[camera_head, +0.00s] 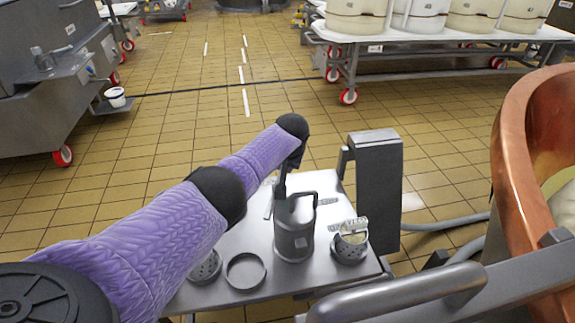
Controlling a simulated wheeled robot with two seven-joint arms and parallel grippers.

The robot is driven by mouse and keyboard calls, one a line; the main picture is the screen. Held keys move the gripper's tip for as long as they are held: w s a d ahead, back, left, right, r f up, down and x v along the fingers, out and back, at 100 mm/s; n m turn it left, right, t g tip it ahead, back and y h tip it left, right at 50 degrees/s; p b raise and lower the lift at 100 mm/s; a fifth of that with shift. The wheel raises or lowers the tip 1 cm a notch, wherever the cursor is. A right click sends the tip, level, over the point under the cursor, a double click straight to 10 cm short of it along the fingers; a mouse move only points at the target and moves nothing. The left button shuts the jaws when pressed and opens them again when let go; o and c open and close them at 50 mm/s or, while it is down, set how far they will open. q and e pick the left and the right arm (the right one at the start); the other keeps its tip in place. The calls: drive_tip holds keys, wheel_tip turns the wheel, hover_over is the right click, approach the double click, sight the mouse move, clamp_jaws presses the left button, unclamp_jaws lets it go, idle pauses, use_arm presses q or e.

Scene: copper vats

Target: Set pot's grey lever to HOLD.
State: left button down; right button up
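A dark grey cylindrical pot (294,238) with a loop handle stands upright on a small grey metal table (225,287). My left arm reaches in from the left, and my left gripper (281,188) points down at the pot's top. It overlaps the pot's rim in the picture; whether it touches is unclear. Its fingers are too small and dark to tell open from shut. My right gripper is not in view.
A dark ring (245,286) lies left of the pot. A perforated cup (350,254) with a pale label stands right of it. A grey upright box (378,190) rises at the table's right edge. A copper vat (512,170) and grey bar (400,297) occupy the right.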

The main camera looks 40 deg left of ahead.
use_arm(q)
drive_tip(key=shift+a, duration=0.1)
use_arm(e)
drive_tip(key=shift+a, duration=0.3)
use_arm(q)
drive_tip(key=c, duration=0.5)
unclamp_jaws()
drive_tip(key=shift+c, duration=0.2)
drive_tip(key=p+v, duration=0.9)
drive_tip(key=v, duration=0.1)
drive_tip(key=shift+p, duration=0.4)
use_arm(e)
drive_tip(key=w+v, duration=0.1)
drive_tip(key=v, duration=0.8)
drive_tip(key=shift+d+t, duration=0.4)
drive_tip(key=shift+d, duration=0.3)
use_arm(q)
drive_tip(key=shift+f, duration=0.1)
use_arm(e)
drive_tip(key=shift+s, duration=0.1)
